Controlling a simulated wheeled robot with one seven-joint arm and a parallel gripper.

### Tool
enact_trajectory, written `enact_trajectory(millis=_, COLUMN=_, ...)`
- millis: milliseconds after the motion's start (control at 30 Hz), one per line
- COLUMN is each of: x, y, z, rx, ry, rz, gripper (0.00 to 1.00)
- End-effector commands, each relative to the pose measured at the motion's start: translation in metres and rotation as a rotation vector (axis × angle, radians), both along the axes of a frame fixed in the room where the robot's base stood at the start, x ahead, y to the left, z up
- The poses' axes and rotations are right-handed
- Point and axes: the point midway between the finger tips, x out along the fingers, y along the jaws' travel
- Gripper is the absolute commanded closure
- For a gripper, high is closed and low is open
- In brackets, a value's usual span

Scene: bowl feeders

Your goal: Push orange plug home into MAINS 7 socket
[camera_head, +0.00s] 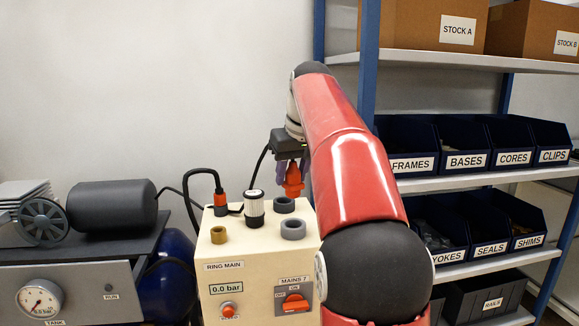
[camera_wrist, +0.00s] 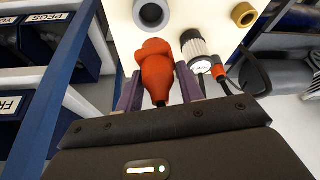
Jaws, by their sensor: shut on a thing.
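My gripper (camera_head: 291,168) is shut on the orange plug (camera_head: 293,182) and holds it nose down, above the back right of the cream box (camera_head: 237,268). In the wrist view the plug (camera_wrist: 157,72) sits between the purple fingers. A grey ring socket (camera_head: 284,205) lies on the box top below the plug, with a visible gap between them. A second grey ring (camera_head: 293,228) lies nearer the front edge; one grey ring also shows in the wrist view (camera_wrist: 152,13). The MAINS 7 label (camera_head: 294,280) is on the front switch panel; which ring it belongs to is unclear.
A white ribbed cylinder (camera_head: 254,208), a brass ring (camera_head: 218,235) and an orange connector (camera_head: 220,203) with a black cable stand on the box top. A compressor (camera_head: 115,208) is at the left. Shelves with blue bins (camera_head: 465,155) are at the right.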

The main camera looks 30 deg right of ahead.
Motion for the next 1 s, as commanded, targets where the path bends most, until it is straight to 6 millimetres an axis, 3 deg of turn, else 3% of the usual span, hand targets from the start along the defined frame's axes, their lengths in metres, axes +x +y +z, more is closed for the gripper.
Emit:
enact_trajectory(millis=200, x=-0.001, y=0.0, z=-0.027, rx=0.0, ry=0.0, rz=0.0, gripper=0.9)
enact_trajectory(millis=500, x=0.0, y=0.0, z=-0.051, rx=0.0, ry=0.001, rz=0.0, gripper=0.9)
enact_trajectory(millis=1000, x=0.0, y=0.0, z=-0.057, rx=0.0, ry=0.0, rz=0.0, gripper=0.9)
